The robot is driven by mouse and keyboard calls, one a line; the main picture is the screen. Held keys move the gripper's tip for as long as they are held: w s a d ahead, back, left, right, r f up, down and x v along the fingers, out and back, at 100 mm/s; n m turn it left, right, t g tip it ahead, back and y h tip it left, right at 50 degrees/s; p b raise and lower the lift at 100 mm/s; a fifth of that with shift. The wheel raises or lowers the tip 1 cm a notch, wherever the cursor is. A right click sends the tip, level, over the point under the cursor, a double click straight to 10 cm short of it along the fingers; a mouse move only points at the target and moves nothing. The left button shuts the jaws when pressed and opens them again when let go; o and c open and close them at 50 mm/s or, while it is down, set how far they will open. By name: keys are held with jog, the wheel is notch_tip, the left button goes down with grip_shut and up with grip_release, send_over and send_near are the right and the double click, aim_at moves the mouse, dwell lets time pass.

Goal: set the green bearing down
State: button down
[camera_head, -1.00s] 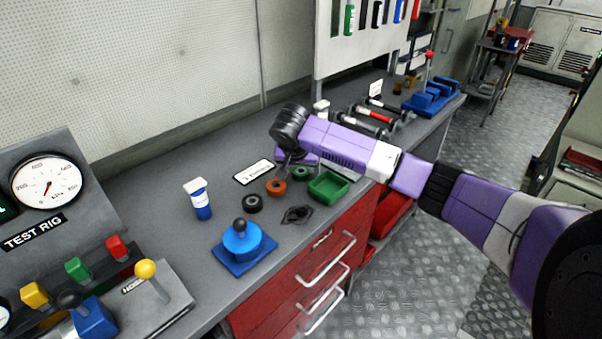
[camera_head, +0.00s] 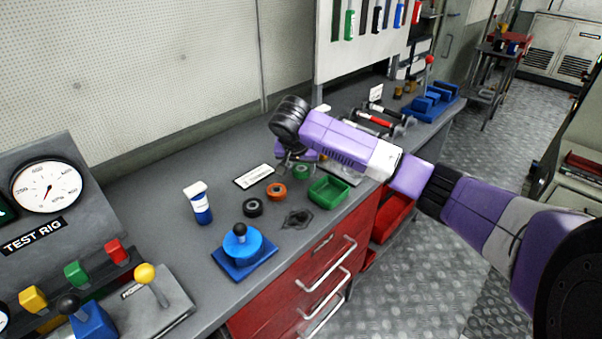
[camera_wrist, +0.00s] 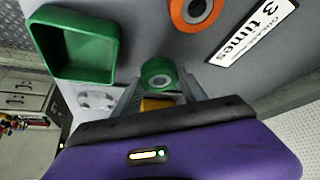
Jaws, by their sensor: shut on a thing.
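The green bearing (camera_wrist: 158,74) is a ring with a pale centre. In the wrist view it sits between the tips of my gripper (camera_wrist: 161,92). My gripper is shut on it. In the head view the green bearing (camera_head: 301,171) shows just below my gripper (camera_head: 294,158), beyond the green tray (camera_head: 329,191), and it seems slightly above the bench. My wrist hides part of the gripper. The green tray, empty, also shows at upper left in the wrist view (camera_wrist: 88,72).
An orange bearing (camera_head: 276,191) and a black ring (camera_head: 252,208) lie left of the tray, near a "3 times" card (camera_head: 254,176). A dark flat gasket-like piece (camera_head: 297,219) lies in front. A blue fixture (camera_head: 239,244) and a blue-white bottle (camera_head: 199,203) stand further left.

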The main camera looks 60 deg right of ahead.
aim_at(301, 169)
notch_tip(301, 169, up, 17)
jog(key=shift+r, duration=0.2)
